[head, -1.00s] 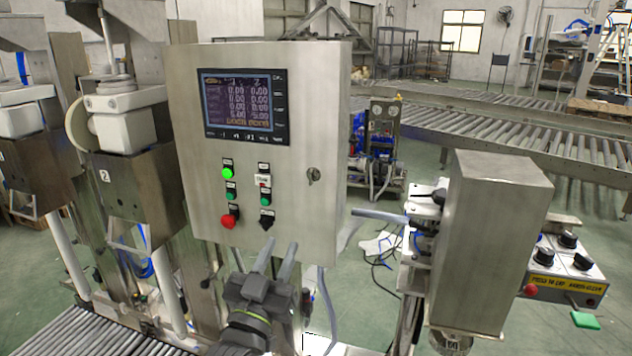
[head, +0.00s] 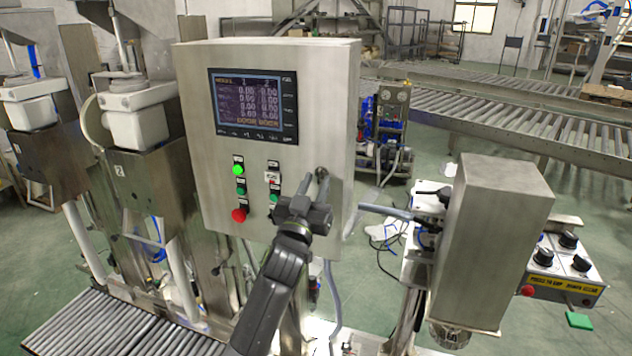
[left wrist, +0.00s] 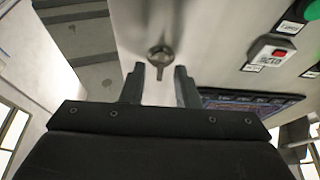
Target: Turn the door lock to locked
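The door lock (head: 321,172) is a small metal knob on the right side of the grey cabinet door (head: 215,175). My left gripper (head: 315,186) is in front of the door, its fingertips at the lock and partly hiding it. In the left wrist view the lock (left wrist: 160,55) lies just beyond and between the two fingertips (left wrist: 158,72). The fingers are apart, with a gap on each side of the lock, and hold nothing. Whether they touch the door cannot be told. My right gripper is not in view.
The door carries a display (head: 255,105), a green lamp (head: 238,170) and a red button (head: 239,215) left of the lock. A steel box (head: 490,240) stands to the right with a hose (head: 385,211). Rollers (head: 110,325) lie at lower left.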

